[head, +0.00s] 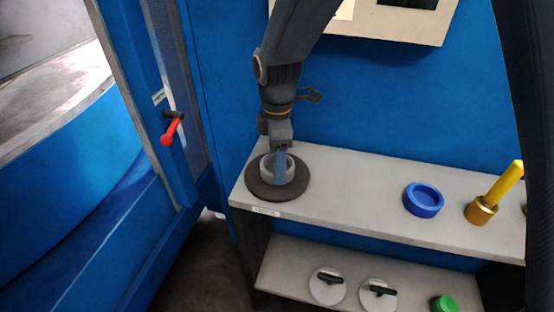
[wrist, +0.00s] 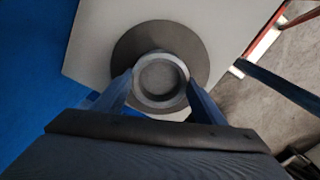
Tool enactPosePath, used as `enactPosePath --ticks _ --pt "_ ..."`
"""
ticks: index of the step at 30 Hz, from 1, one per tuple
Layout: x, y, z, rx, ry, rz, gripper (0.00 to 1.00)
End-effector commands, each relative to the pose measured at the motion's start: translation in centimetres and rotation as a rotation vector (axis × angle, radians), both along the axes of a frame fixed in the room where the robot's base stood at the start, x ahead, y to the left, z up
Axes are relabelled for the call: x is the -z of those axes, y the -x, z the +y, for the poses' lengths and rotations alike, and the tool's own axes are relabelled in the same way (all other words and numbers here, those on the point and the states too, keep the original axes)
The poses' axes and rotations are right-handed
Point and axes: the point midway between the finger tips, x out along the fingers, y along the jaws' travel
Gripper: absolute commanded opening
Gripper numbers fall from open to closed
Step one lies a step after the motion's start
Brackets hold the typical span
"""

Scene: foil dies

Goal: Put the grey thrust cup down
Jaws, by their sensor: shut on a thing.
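The grey thrust cup (head: 284,171) is a short round ring-like cup at the left end of the upper shelf. It is over a dark round disc (head: 263,192), and I cannot tell whether it touches the disc.
The upper shelf (head: 345,190) also bears a blue cup (head: 424,205) and a brass piece with a yellow handle (head: 482,209). Two discs with black handles (head: 327,286) and a green piece (head: 445,304) are below. A red lever (head: 171,130) is at left. Mid-shelf is clear.

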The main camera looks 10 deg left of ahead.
Motion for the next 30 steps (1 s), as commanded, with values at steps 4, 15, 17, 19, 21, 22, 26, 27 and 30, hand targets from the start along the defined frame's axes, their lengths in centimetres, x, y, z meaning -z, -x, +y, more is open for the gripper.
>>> enactPosePath --ticks 4,15,17,19,21,22,26,27,30 --pt "0.1 0.0 0.0 0.0 0.0 0.0 0.83" --pt "-0.3 0.0 0.0 0.0 0.0 -0.001 0.83" --pt "-0.8 -0.1 0.1 0.0 -0.002 -0.002 0.83" --pt "-1.6 -0.1 0.1 0.0 -0.002 -0.002 0.83" --pt "-2.8 -0.1 0.1 0.0 -0.002 -0.003 0.83" --pt "-3.4 -0.2 0.1 0.0 -0.004 -0.005 0.83" --pt "-6.2 -0.2 0.1 -0.001 -0.004 -0.005 0.83" --pt "-7.0 -0.2 0.1 -0.001 -0.004 -0.004 0.83" --pt "-8.9 -0.1 0.1 -0.001 -0.003 -0.002 0.83"
